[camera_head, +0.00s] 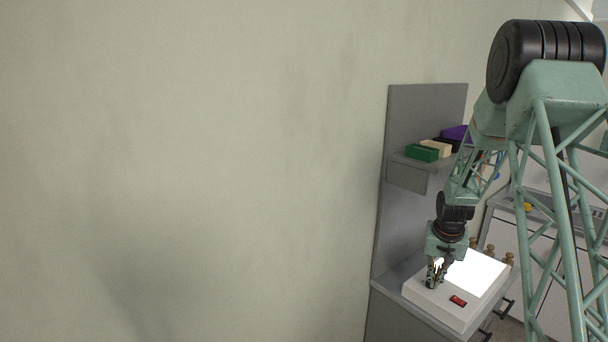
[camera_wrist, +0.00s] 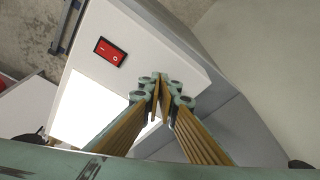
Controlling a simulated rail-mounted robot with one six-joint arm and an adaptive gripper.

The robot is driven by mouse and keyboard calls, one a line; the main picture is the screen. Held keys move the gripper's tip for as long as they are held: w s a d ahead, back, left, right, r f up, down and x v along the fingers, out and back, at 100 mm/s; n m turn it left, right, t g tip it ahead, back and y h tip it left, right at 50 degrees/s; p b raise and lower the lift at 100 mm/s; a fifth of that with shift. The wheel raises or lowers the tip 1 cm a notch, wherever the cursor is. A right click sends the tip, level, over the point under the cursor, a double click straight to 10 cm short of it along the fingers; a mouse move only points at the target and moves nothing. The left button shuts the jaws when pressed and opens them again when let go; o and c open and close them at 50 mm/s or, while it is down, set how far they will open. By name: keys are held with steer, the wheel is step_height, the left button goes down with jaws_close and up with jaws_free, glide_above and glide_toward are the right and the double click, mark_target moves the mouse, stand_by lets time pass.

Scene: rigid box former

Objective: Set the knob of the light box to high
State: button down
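The light box (camera_head: 440,305) is a white box with a brightly lit top panel (camera_head: 478,272), standing on a grey cabinet. It also shows in the wrist view (camera_wrist: 139,64), with its lit panel (camera_wrist: 88,108). My gripper (camera_head: 435,280) points down at the box's near-left top, beside the lit panel. In the wrist view, the fingertips (camera_wrist: 160,93) are close together with a narrow gap, over the white top. The knob cannot be made out clearly; the fingers cover that spot. Whether they hold it cannot be told, nor can its setting.
A red rocker switch (camera_head: 458,301) sits on the box top, also in the wrist view (camera_wrist: 109,52). Green (camera_head: 422,152) and cream (camera_head: 437,148) blocks lie on a shelf (camera_head: 407,175) above. Small brown pegs (camera_head: 509,259) stand behind the box. A plain wall fills the left.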

steer(key=shift+w+a+r+b, duration=0.1)
steer(key=shift+w+a+b, duration=0.4)
steer(key=shift+a+b, duration=0.2)
stand_by(0.3)
steer(key=shift+s+a+b, duration=0.3)
steer(key=shift+s+b, duration=0.05)
stand_by(0.6)
steer(key=shift+d, duration=0.1)
steer(key=shift+w+d+p+v, duration=0.15)
steer(key=shift+p+v, duration=0.2)
steer(key=shift+v, duration=0.6)
steer(key=shift+w+d+p+v, duration=0.15)
steer(key=shift+p+v, duration=0.25)
steer(key=shift+v, duration=0.5)
steer(key=shift+w+d+p+v, duration=0.1)
steer(key=shift+w+p+v, duration=0.2)
steer(key=shift+v, duration=0.65)
steer(key=shift+r, duration=0.15)
